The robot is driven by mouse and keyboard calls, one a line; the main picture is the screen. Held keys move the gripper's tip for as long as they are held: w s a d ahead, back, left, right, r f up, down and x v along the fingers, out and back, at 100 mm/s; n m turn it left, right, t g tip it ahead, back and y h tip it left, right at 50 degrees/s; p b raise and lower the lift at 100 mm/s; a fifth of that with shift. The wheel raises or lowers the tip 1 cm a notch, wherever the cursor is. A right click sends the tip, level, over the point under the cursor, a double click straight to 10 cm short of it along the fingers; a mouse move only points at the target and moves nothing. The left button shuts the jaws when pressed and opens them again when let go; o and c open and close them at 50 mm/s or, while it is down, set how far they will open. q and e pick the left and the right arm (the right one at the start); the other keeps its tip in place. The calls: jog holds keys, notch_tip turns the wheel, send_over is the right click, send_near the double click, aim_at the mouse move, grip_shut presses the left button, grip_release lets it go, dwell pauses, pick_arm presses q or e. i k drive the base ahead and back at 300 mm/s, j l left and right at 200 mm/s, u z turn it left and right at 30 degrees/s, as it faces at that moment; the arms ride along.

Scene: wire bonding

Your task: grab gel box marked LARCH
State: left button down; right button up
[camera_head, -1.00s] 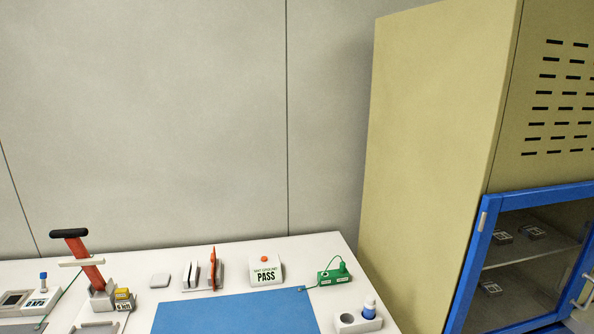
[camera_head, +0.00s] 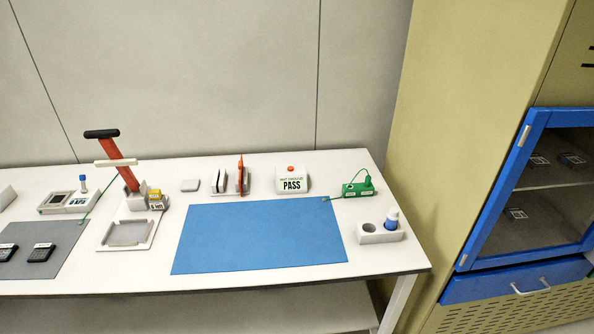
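No label reading LARCH can be made out. Several small dark boxes with pale labels sit behind the glass door (camera_head: 528,180) of the cabinet: two on the upper shelf, a left one (camera_head: 538,160) and a right one (camera_head: 572,160), and one (camera_head: 516,214) lower down. Their markings are too small to read. Two black flat boxes, one (camera_head: 40,253) and another (camera_head: 7,252) at the left picture edge, lie on a grey mat (camera_head: 62,236) on the bench; their lettering is also unreadable. The blue-framed door looks closed. Neither of my grippers shows.
The white bench (camera_head: 375,184) carries a clear blue mat (camera_head: 255,240), a red-levered press (camera_head: 128,178), a PASS box (camera_head: 291,180), a green block with a cord (camera_head: 357,188), and a holder (camera_head: 372,236) with a bottle (camera_head: 391,219). A blue drawer (camera_head: 515,282) sits below the cabinet door.

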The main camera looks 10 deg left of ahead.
aim_at(40, 252)
jog(key=u, duration=0.8)
jog(key=i+j+u, duration=0.2)
jog(key=u, duration=0.25)
jog(key=i+j+u, duration=0.15)
jog(key=u, duration=0.3)
jog(key=i+u, duration=0.25)
jog(key=u, duration=0.2)
